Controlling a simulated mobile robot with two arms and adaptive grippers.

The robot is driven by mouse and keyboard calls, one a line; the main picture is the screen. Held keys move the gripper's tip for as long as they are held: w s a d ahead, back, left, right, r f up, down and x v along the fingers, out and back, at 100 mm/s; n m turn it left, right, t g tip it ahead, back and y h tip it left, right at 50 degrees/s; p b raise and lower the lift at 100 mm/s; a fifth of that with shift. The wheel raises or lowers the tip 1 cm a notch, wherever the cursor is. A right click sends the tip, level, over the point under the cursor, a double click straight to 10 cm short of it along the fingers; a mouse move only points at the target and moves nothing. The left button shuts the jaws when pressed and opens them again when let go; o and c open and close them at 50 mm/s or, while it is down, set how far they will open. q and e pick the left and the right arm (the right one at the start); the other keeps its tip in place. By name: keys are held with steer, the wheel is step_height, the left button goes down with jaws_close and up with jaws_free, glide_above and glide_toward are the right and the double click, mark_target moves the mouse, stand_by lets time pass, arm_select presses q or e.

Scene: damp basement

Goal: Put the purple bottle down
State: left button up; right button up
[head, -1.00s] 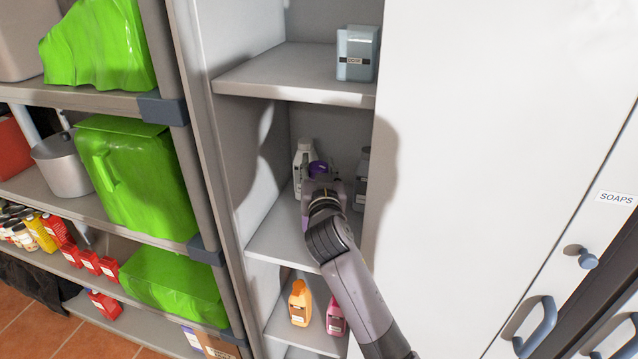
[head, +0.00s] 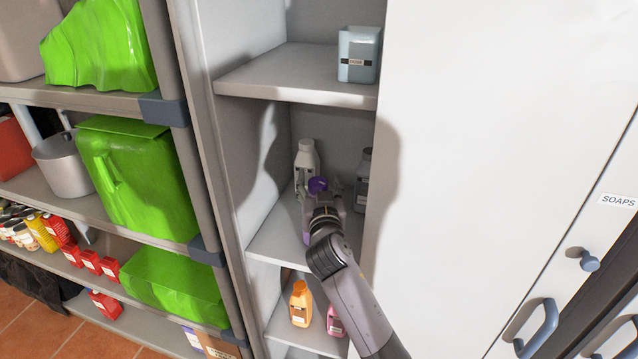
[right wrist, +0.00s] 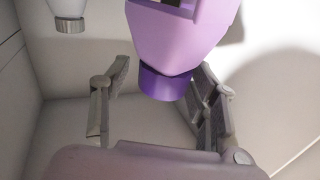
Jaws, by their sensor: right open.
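The purple bottle stands on the middle shelf of the open cabinet. My left gripper is not in view.
A white bottle (head: 307,158) stands behind left and a grey bottle (head: 363,180) to the right on the same shelf (head: 270,235). Orange (head: 300,303) and pink (head: 335,322) bottles stand below. The white cabinet door (head: 480,150) bounds the right side; a shelf post (head: 195,190) stands left.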

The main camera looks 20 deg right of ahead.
steer(key=shift+s+a+f, duration=0.1)
steer(key=shift+s, duration=0.15)
steer(key=b+v, duration=0.2)
steer(key=v, duration=0.9)
steer(key=shift+s+b, duration=0.25)
steer(key=shift+b, duration=0.1)
